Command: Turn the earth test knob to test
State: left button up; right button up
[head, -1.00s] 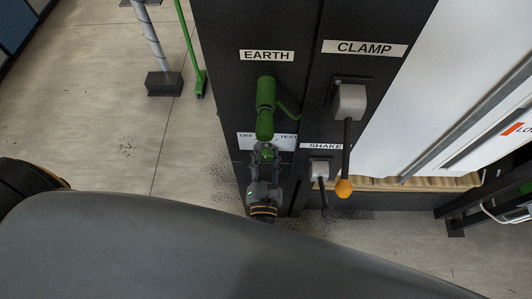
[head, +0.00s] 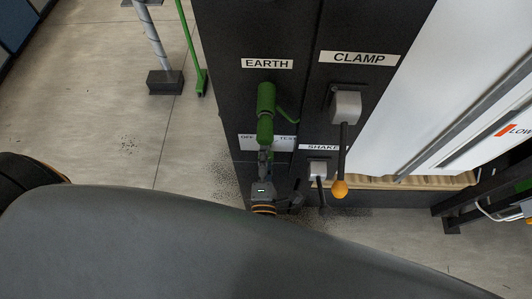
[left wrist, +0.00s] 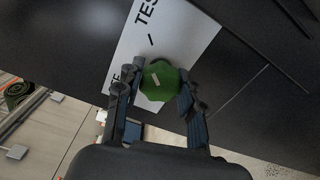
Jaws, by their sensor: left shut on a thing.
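The earth test knob (head: 265,130) is green and stands out from a dark panel, below the EARTH label (head: 267,64). A white plate (head: 286,143) behind it reads OFF at left and TEST at right. In the left wrist view the knob's faceted green end (left wrist: 160,84) carries a short white line. The plate (left wrist: 180,38) shows a black tick and the TEST lettering; other letters are partly covered. My left gripper (left wrist: 157,92) is shut on the knob, one finger on each side. In the head view my left gripper (head: 265,158) is below the knob. My right gripper does not show.
Right of the knob is the CLAMP lever (head: 342,140) with an orange ball end. Below it is the SHAKE lever (head: 318,170). A white panel (head: 400,115) stands further right. Open floor (head: 110,110) lies left.

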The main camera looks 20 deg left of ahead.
pick_arm(q)
jog(key=shift+m, duration=0.6)
jog(key=o, duration=1.2)
jog(key=shift+s, duration=0.1)
jog(key=v, duration=1.2)
